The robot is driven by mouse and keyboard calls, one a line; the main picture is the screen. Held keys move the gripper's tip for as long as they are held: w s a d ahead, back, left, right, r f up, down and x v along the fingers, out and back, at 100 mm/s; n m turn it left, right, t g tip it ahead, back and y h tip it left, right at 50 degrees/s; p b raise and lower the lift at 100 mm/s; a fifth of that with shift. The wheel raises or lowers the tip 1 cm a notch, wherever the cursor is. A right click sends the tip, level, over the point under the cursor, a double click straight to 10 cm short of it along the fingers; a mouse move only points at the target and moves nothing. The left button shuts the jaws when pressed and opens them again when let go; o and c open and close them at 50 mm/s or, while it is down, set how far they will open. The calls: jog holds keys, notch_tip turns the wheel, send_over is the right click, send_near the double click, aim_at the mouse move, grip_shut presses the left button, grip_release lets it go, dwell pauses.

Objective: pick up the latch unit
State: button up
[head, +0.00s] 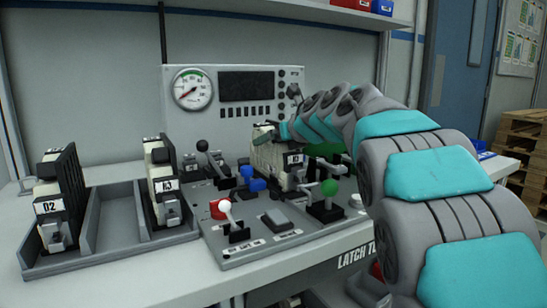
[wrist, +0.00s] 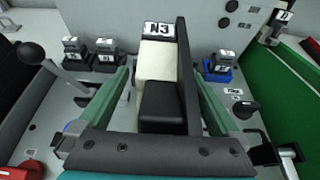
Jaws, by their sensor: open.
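A cream and black latch unit (wrist: 155,62) labelled N3 stands between the fingers of my gripper (wrist: 160,78) in the wrist view. The green fingers lie on either side of it, spread apart, with a visible gap on the left. Two similar units stand in the grey tray on the left, one labelled D2 (head: 48,207) and one labelled R3 (head: 163,186).
The grey tray (head: 110,208) has an empty slot between its units. The control panel (head: 262,243) carries a white-knobbed lever (head: 226,208), a green-knobbed lever (head: 329,189) and a blue block (head: 251,179). A gauge box (head: 235,130) stands behind. A green wall (wrist: 288,92) is close right in the wrist view.

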jog(key=shift+w+a+f, duration=0.1)
jog(key=shift+w+a, duration=0.15)
jog(key=shift+w, duration=0.05)
grip_shut()
dwell(0.7)
